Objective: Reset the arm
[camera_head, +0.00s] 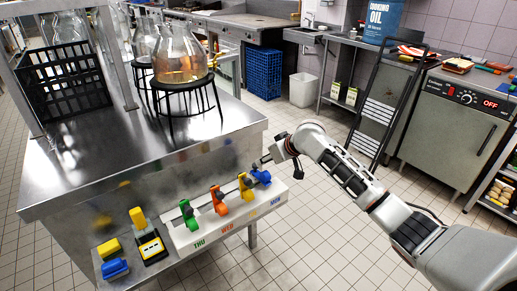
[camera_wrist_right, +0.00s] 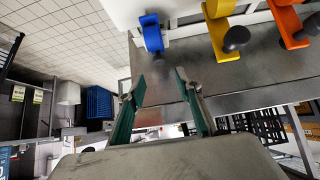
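My right arm (camera_head: 350,178) reaches in from the lower right of the head view. My right gripper (camera_head: 272,157) is beside the right end of the white panel, just above the blue lever (camera_head: 262,177). In the right wrist view its two greenish fingers (camera_wrist_right: 158,98) stand apart with nothing between them. There the blue lever (camera_wrist_right: 152,33) lies beyond the fingertips, and a gap shows between them. My left arm and gripper are in neither view.
The white panel (camera_head: 185,242) carries green, orange (camera_head: 219,203), yellow and blue levers. A steel table (camera_head: 170,165) holds a black crate (camera_head: 62,82) and glass flasks on stands. An oven (camera_head: 455,130) stands at right. Tiled floor around my right arm is clear.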

